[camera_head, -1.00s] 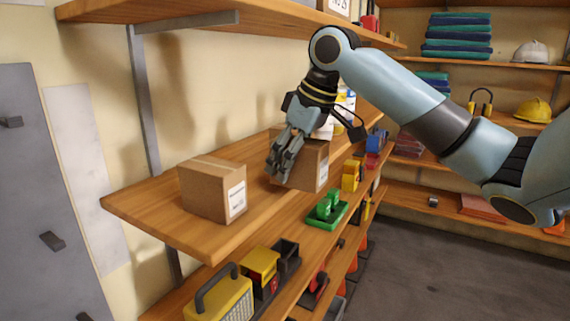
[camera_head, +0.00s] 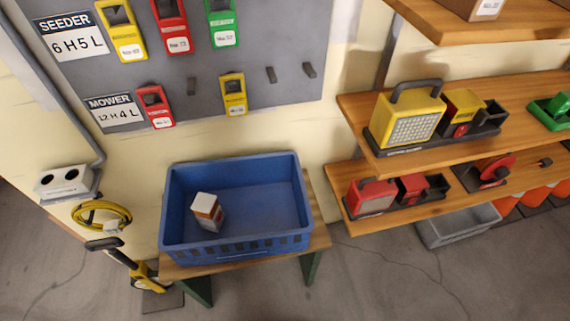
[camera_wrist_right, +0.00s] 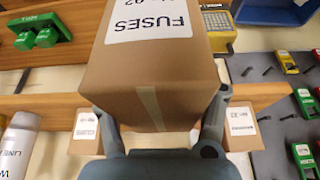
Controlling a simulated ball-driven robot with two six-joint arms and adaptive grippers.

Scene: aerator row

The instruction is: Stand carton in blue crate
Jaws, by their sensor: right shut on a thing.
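A brown cardboard carton (camera_wrist_right: 155,75) with a white FUSES label fills the middle of the right wrist view. My right gripper (camera_wrist_right: 160,125) is shut on it, with a finger on each side. The carton and this gripper are outside the head view. The blue crate (camera_head: 182,248) sits on a low wooden bench in the head view. A small white and brown carton (camera_head: 207,211) stands in its left part, and the rest of its floor is bare. A blue shape at the top right of the wrist view looks like the crate (camera_wrist_right: 275,12). My left gripper is not in view.
A wooden shelf (camera_head: 360,120) with a yellow radio-like device (camera_head: 406,117) stands right of the crate. A grey tag board (camera_head: 290,50) hangs behind the crate. In the wrist view, other cartons (camera_wrist_right: 241,125) stand on a shelf beyond the held carton.

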